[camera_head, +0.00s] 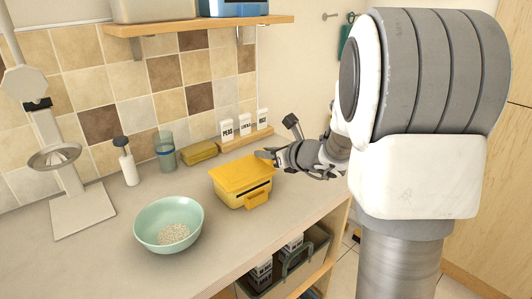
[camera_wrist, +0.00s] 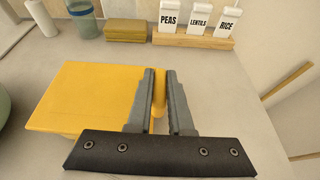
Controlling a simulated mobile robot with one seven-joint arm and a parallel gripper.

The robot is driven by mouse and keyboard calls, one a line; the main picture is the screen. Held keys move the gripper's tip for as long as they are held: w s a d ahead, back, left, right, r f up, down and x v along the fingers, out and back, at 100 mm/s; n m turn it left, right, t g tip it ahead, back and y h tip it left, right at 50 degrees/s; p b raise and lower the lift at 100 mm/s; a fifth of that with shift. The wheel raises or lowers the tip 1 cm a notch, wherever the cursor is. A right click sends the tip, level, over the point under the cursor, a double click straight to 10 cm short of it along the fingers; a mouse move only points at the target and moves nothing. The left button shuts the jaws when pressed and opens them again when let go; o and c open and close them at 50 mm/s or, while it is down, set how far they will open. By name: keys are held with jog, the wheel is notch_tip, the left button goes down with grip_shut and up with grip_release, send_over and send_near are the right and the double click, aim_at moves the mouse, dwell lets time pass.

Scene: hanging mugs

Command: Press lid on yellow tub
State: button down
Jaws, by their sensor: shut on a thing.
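The yellow tub (camera_head: 236,199) stands on the counter in the head view, with a tab on its front side. Its flat yellow lid (camera_head: 240,173) lies over the top, and a dark line shows between lid and tub at the front right. In the wrist view the lid (camera_wrist: 85,90) fills the left middle and hides most of the tub. My gripper (camera_head: 266,155) is at the lid's back right edge. In the wrist view my gripper (camera_wrist: 160,75) has its fingers on both sides of a narrow yellow part at the lid's right edge, shut on it.
A green bowl (camera_head: 169,226) with pale contents stands left of the tub. The counter's front edge is close to the tub.

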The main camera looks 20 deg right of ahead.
jog(key=shift+f, duration=0.15)
jog(key=c, duration=0.7)
grip_release()
jog(key=shift+c, duration=0.2)
jog(key=shift+o, duration=0.3)
jog(key=shift+o, duration=1.3)
